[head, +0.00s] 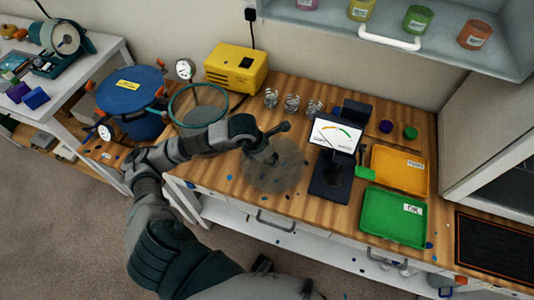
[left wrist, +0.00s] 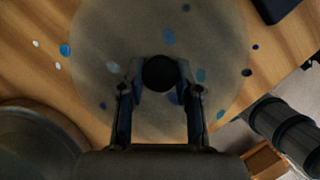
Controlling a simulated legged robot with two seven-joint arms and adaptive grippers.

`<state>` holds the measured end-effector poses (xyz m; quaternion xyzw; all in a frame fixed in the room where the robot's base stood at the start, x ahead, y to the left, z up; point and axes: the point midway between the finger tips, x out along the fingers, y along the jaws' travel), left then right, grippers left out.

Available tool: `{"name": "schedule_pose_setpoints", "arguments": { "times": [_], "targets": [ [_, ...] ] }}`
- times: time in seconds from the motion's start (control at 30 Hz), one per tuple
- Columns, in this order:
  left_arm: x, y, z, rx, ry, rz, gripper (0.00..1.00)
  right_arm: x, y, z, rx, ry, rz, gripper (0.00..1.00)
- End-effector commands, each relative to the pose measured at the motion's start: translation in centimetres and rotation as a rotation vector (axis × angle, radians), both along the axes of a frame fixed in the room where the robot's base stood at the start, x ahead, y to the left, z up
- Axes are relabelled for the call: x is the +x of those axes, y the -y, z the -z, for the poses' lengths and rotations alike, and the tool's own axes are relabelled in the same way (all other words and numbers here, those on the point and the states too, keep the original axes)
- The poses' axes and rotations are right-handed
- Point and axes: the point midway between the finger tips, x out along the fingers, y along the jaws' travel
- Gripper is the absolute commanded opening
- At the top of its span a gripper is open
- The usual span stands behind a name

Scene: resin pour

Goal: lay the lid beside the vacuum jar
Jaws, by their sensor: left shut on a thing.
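The lid (head: 275,178) is a clear, greyish round disc over the middle of the wooden bench. My left gripper (head: 272,158) is above it, shut on its knob. In the left wrist view the black knob of the lid (left wrist: 160,73) sits between the two fingers of my left gripper (left wrist: 160,88), and bench specks show through the disc. I cannot tell whether the disc touches the bench. The vacuum jar (head: 198,104), a round vessel with a teal rim, stands open to the left of the lid, apart from it. My right gripper is not in view.
A blue pot (head: 130,92) with gauges stands left of the jar, and a yellow pump box (head: 236,67) behind it. Small clear cups (head: 291,103) stand behind the lid. A scale (head: 335,150), an orange tray (head: 400,170) and a green tray (head: 393,217) are to the right.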

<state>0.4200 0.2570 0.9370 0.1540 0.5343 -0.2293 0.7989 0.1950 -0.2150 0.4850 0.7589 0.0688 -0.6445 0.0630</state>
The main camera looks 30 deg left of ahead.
Motion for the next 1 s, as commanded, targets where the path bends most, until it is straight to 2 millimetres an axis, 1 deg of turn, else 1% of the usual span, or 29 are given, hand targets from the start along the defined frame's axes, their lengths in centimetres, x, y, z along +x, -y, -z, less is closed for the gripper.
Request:
{"name": "schedule_pose_setpoints", "arguments": {
  "times": [0.13,0.33,0.73,0.87,1.0],
  "targets": [
    [0.0,-0.8,0.3,-0.007,-0.001,-0.003,0.0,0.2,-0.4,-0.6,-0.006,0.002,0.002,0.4],
    [0.1,-1.4,0.5,-0.012,-0.002,-0.004,0.0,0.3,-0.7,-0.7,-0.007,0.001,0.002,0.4],
    [0.0,-0.1,0.5,-0.001,0.001,-0.001,0.0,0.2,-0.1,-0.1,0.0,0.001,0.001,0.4],
    [0.0,-0.2,0.8,-0.001,0.0,-0.002,0.0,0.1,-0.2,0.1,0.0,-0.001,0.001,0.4],
    [0.1,-0.8,1.2,-0.008,0.0,-0.003,0.0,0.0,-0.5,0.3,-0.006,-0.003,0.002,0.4]
  ]
}}
